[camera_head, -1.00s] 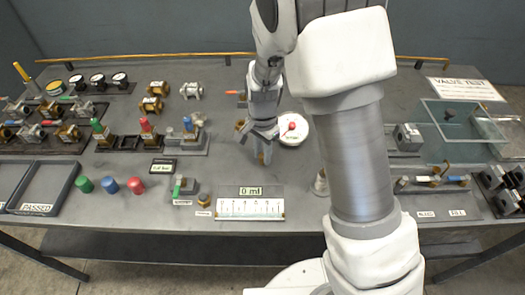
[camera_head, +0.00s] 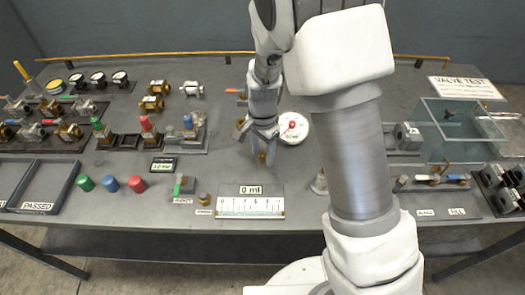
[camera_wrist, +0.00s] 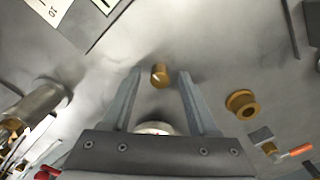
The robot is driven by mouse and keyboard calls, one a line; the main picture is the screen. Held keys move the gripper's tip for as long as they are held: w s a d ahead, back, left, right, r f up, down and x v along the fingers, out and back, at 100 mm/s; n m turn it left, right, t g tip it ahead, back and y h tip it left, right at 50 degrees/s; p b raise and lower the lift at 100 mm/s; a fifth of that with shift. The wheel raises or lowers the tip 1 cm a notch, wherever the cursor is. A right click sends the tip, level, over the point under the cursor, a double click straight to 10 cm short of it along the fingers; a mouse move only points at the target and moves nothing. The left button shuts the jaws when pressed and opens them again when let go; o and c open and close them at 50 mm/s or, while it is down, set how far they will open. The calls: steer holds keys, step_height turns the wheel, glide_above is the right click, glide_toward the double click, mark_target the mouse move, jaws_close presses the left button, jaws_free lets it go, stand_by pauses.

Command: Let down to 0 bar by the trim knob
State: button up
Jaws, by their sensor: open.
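A small brass knob (camera_head: 262,157), likely the trim knob, stands on the bench just below my gripper (camera_head: 260,141). In the wrist view the knob (camera_wrist: 160,76) lies between the tips of my open fingers (camera_wrist: 159,74), with clear space on both sides. The fingers do not touch it in that view. A round white gauge (camera_head: 287,137) with a red mark stands right of the gripper. A small dark display (camera_head: 163,165) to the left has small text that seems to read 1.0 bar.
A scale plate (camera_head: 250,207) with a 0 ml readout lies in front. A brass fitting (camera_head: 241,125) is left of the gripper; a brass ring (camera_wrist: 242,104) shows in the wrist view. Coloured caps (camera_head: 108,184) stand at the left, a clear tank (camera_head: 455,125) at the right.

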mark_target(263, 154)
step_height(263, 154, up, 17)
steer(key=p, duration=0.2)
steer(key=shift+r, duration=0.2)
steer(key=shift+r, duration=0.1)
stand_by(0.4)
steer(key=s+d+r+n+t, duration=0.2)
steer(key=s+d+r+n, duration=0.2)
steer(key=s, duration=0.5)
steer(key=s+d+r+n+t, duration=0.3)
steer(key=s+d+r+n, duration=0.2)
steer(key=s+d, duration=0.3)
steer(key=shift+s+d+r+n+t, duration=0.2)
steer(key=shift+s+r+n+t, duration=0.1)
steer(key=shift+s+r, duration=0.55)
steer(key=shift+a+f, duration=0.15)
